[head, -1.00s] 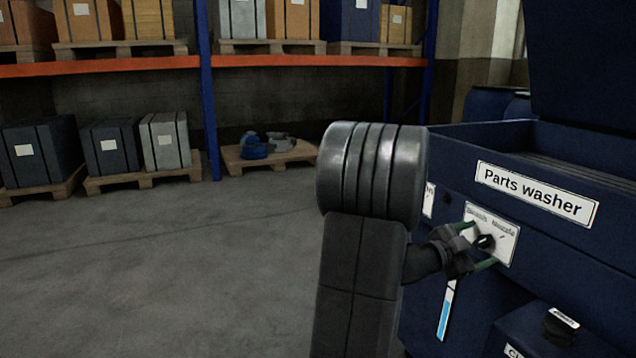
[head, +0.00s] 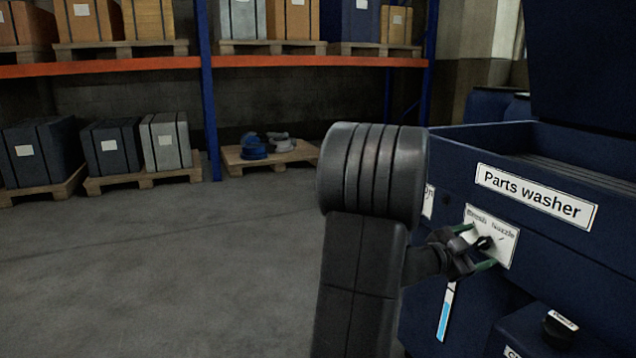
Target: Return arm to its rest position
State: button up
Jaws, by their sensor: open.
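My gripper (head: 487,251) is open in the head view, in front of the white selector plate (head: 503,229) on the parts washer (head: 465,141). Its two fingers stand to either side of a small black knob (head: 485,242) on that plate. I cannot tell whether the fingers touch the knob or the plate. My arm reaches up from the bottom middle and bends right to the washer. It hides part of the washer's left front.
The washer's lid (head: 583,65) stands raised at the upper right. A box with a black cap (head: 559,328) is low in front of the washer. Shelving with an orange beam (head: 100,66) and loaded pallets (head: 142,178) lines the back. The floor (head: 150,270) at left is clear.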

jog(key=n+p, duration=0.3)
jog(key=n, duration=0.1)
jog(key=shift+r, duration=0.2)
jog(key=n+p, duration=0.3)
jog(key=shift+w+n+p, duration=0.1)
jog(key=shift+n+p, duration=0.2)
jog(key=shift+p, duration=0.05)
jog(key=n+p, duration=0.6)
jog(key=shift+w, duration=0.1)
jog(key=s+a+m+b, duration=0.4)
jog(key=a+m+b, duration=0.6)
jog(key=b, duration=0.1)
jog(key=shift+s+a+f, duration=0.15)
jog(key=shift+a+f, duration=0.05)
jog(key=shift+m, duration=0.3)
jog(key=shift+s+a, duration=0.1)
